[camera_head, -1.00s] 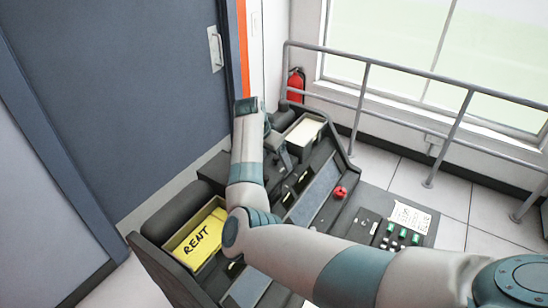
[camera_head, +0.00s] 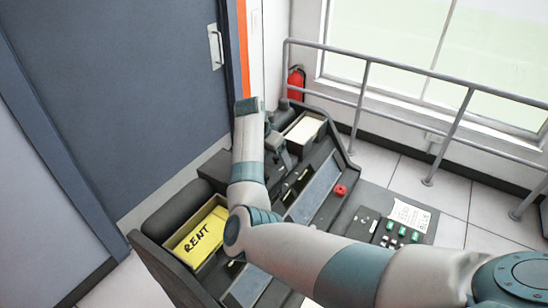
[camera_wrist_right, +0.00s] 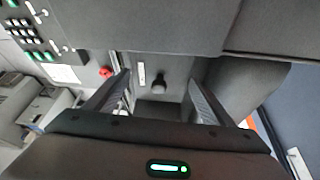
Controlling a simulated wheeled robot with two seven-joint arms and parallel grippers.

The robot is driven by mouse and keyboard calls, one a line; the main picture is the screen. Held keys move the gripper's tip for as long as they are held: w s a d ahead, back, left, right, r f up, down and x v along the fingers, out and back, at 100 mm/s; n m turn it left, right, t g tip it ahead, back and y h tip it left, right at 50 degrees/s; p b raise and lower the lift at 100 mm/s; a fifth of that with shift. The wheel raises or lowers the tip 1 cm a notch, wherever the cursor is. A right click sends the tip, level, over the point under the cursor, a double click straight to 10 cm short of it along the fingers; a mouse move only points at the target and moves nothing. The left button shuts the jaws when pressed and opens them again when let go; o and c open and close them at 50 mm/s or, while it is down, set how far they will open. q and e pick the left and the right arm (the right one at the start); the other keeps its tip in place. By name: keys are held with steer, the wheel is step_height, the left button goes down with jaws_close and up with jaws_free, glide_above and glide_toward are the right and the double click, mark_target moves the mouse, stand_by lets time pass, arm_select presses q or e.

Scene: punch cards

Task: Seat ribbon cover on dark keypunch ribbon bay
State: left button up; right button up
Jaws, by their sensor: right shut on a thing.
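The dark keypunch (camera_head: 342,225) stands before the door, with my right arm reaching across it. My right gripper (camera_head: 279,146) is over its far middle part, partly hidden by my own wrist. In the right wrist view its two fingers (camera_wrist_right: 155,100) stand apart, shut on a dark block-like piece (camera_wrist_right: 158,112), which seems to be the ribbon cover. A dark round knob (camera_wrist_right: 161,82) shows just beyond that piece. Dark on dark, I cannot tell the ribbon bay from the panels around it, nor whether the cover touches it. My left gripper is not in view.
A tray with yellow cards marked RENT (camera_head: 198,238) sits at the near left, a tray of pale cards (camera_head: 304,130) at the far end. A red button (camera_head: 340,190) and a keypad (camera_head: 398,234) are at the right. Railing (camera_head: 365,90) and door (camera_head: 120,90) stand behind.

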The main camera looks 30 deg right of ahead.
mark_target(274, 158)
stand_by(0.6)
steer(key=shift+f, duration=0.1)
steer(key=o, duration=1.3)
steer(key=shift+s, duration=0.15)
steer(key=shift+o, duration=0.2)
steer(key=shift+w+r+p, duration=0.2)
steer(key=shift+r+p, duration=0.1)
steer(key=shift+p, duration=0.05)
steer(key=shift+c, duration=0.2)
steer(key=shift+o, duration=0.3)
steer(key=shift+w+a+r+p, duration=0.1)
steer(key=shift+w+r+p, duration=0.05)
steer(key=shift+r+p, duration=1.6)
steer(key=shift+s+r+p, duration=0.2)
steer(key=shift+r+p, duration=2.2)
steer(key=shift+r, duration=0.05)
